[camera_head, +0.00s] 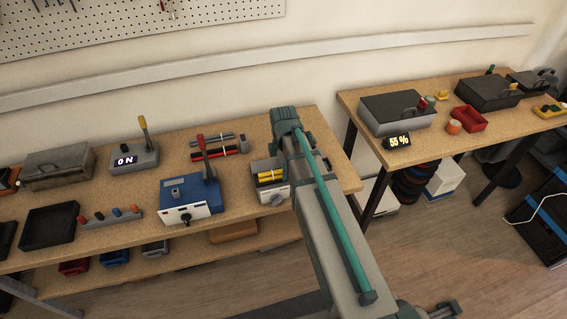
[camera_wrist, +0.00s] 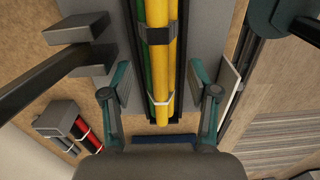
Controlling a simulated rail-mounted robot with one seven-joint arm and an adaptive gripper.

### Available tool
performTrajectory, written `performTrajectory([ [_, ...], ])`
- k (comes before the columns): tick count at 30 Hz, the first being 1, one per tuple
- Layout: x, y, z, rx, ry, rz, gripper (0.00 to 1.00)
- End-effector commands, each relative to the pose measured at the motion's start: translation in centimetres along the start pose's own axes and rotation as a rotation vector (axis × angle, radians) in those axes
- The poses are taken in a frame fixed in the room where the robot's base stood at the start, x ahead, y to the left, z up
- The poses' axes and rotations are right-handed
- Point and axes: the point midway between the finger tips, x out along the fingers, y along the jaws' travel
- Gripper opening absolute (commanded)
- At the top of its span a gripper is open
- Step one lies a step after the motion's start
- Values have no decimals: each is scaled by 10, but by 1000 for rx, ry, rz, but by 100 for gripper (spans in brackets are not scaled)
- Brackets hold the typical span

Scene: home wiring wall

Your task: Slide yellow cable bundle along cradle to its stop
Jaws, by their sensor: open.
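The yellow cable bundle (camera_wrist: 166,65) lies in a dark channel-like cradle (camera_wrist: 182,60) in the wrist view, with a green strand along its left side. A dark band (camera_wrist: 158,35) and a pale tie (camera_wrist: 161,100) wrap it. A blue bar (camera_wrist: 165,140) lies across below the bundle's near end; I cannot tell whether it is the stop. My gripper (camera_wrist: 160,92) is open, its fingers on either side of the bundle and apart from it. In the head view the bundle (camera_head: 271,176) shows left of my arm, which hides part of the cradle and my gripper.
Red and grey bundles (camera_wrist: 77,128) lie left of the cradle. A blue box (camera_head: 188,200) with a red lever stands left of it in the head view. A dark bracket (camera_wrist: 78,42) rises at upper left. The bench's edge is close on the right.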

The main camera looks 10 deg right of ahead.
Motion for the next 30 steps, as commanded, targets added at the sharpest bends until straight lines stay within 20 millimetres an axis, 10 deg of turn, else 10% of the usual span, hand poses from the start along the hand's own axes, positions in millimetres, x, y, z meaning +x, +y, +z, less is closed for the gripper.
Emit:
performTrajectory([
  [8, 1, 0, 0, 0, 0, 0, 60],
  [19, 1, 0, 0, 0, 0, 0, 1],
  [30, 1, 0, 2, 0, 0, -1, 0],
])
